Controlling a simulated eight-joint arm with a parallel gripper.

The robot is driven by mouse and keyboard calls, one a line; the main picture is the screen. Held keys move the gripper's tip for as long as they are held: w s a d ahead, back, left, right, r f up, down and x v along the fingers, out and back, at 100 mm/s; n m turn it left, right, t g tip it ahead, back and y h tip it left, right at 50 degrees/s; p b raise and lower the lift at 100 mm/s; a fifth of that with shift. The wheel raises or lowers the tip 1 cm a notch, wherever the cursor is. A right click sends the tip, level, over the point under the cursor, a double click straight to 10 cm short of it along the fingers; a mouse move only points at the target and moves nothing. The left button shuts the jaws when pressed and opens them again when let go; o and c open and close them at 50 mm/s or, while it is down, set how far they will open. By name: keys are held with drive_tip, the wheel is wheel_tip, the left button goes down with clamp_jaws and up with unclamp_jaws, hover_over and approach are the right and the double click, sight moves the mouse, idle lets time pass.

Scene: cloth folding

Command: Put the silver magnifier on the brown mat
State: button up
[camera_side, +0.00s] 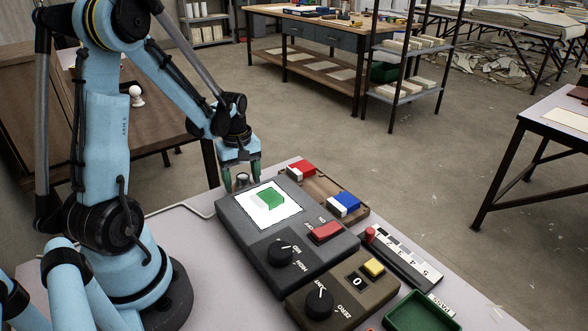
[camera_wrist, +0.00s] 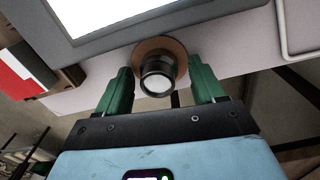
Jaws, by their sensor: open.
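The magnifier (camera_wrist: 157,76), a short dark metallic cylinder with a pale round top, stands over the round brown mat (camera_wrist: 158,43) in the wrist view. The mat's rim shows around its far side; the contact between them is hidden. In the side view the magnifier (camera_side: 243,179) is a small grey shape behind the dark console, and I cannot make out the mat there. My gripper (camera_side: 242,177) points down with its green fingers on either side of the magnifier. The wrist view also shows my gripper (camera_wrist: 161,80) open, with a gap between each finger and the magnifier.
A dark console (camera_side: 229,203) with a lit screen (camera_side: 268,206) stands close beside my gripper. A wooden tray (camera_side: 318,190) with red-white and blue-white blocks lies beyond it. A brown control box (camera_side: 338,296), a slider scale (camera_side: 402,257) and a green tray (camera_side: 420,314) crowd the table's near right.

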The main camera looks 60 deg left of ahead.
sight(242, 175)
wheel_tip(242, 175, up, 12)
drive_tip(key=d+r+m+t, duration=0.1)
drive_tip(key=d+m+t, duration=0.6)
drive_tip(key=d+m, duration=0.9)
drive_tip(key=d, duration=0.3)
drive_tip(key=shift+d+r+m, duration=0.15)
drive_tip(key=shift+d+m, duration=0.1)
drive_tip(key=shift+m, duration=0.15)
